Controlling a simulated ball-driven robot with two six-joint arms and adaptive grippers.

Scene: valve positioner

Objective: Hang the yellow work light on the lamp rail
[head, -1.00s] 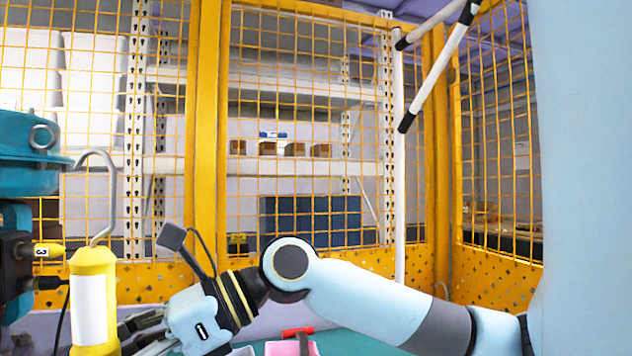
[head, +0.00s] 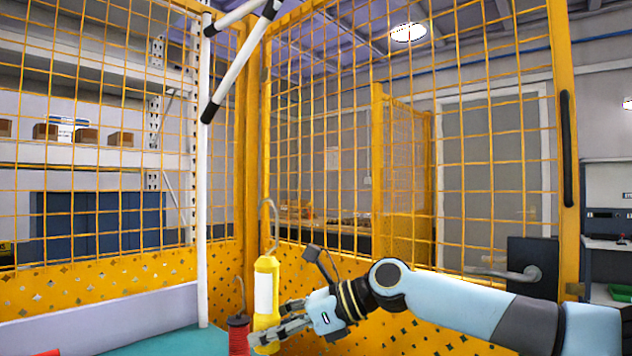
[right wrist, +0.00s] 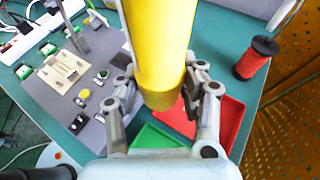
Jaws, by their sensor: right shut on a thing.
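The yellow work light (head: 265,293) has a white lens panel and a grey wire hook (head: 269,218) on top. My right gripper (head: 283,330) is shut on its lower body and holds it upright above the bench. The right wrist view also shows the yellow body (right wrist: 161,50) between the fingers (right wrist: 163,100). A white post (head: 202,180) with slanted black-and-white bars (head: 242,62) rises at the back left; the bars look like the lamp rail, though I cannot be sure. The hook is well below and right of them, apart. My left gripper is not in view.
A red spool (head: 238,334) stands just left of the light. The right wrist view shows a green bench (right wrist: 229,20), red tray (right wrist: 231,122), green tray (right wrist: 155,137) and a grey board with small parts (right wrist: 60,80). Yellow mesh fencing (head: 330,170) closes the back.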

